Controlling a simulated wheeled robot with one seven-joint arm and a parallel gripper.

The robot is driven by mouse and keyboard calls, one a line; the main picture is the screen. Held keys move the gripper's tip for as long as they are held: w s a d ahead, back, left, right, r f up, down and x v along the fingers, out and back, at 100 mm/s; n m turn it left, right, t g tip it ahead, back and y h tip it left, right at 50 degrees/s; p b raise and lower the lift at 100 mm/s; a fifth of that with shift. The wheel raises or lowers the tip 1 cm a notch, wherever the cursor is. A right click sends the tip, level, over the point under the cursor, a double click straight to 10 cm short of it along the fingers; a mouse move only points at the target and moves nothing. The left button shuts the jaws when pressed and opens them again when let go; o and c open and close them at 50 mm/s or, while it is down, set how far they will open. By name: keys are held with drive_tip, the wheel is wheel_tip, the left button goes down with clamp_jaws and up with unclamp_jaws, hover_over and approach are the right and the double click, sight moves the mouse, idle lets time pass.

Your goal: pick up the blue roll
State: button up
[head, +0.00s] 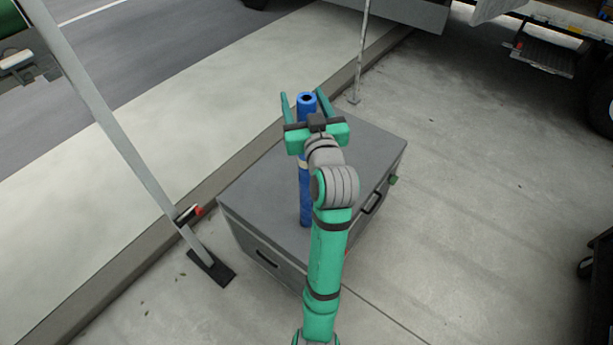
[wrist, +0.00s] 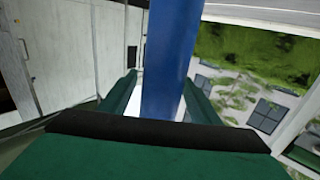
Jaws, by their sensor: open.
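The blue roll (head: 305,205) stands upright on the grey case in the head view, with a pale band around its middle. My gripper (head: 304,96) is at the upper part of the roll, and its green fingers show to either side of the roll's top. In the wrist view the blue roll (wrist: 165,60) runs up between the two fingers of my gripper (wrist: 160,88). The jaws are open, with a gap beside the roll. The gripper body and wrist hide part of the roll in the head view.
The grey case (head: 250,190) stands on the pavement beside the kerb (head: 120,270). A slanted metal pole (head: 110,125) with a dark foot is at the left, and a thin pole (head: 361,50) stands behind the case. A truck is at the top right.

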drive_tip(key=shift+w+a, duration=0.1)
drive_tip(key=shift+w, duration=0.1)
clamp_jaws()
drive_tip(key=shift+r, duration=0.1)
